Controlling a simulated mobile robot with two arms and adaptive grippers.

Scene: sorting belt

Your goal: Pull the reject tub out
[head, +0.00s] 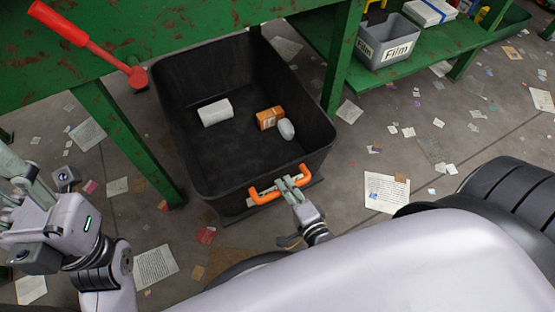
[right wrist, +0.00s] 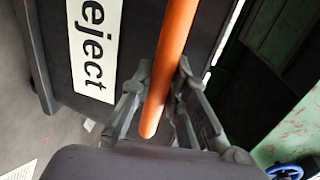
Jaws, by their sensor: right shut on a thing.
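The reject tub (head: 185,150) is a black open box on the floor, partly under the green table. Inside lie a white roll-like piece, an orange box and a small pale lump. Its orange handle (head: 262,196) is on the near wall. My right gripper (head: 288,183) is shut on the handle. In the right wrist view the fingers (right wrist: 160,95) close around the orange bar (right wrist: 170,60), beside a white label (right wrist: 95,45) reading "eject" on the tub wall. My left gripper (head: 30,180) is at the left edge, away from the tub; its fingertips are partly cut off.
Green table legs stand left (head: 130,140) and right (head: 343,60) of the tub. A red lever (head: 85,40) juts from the table. A grey Film bin (head: 388,45) sits on the green shelf. Papers litter the floor; the near floor is partly hidden by my body.

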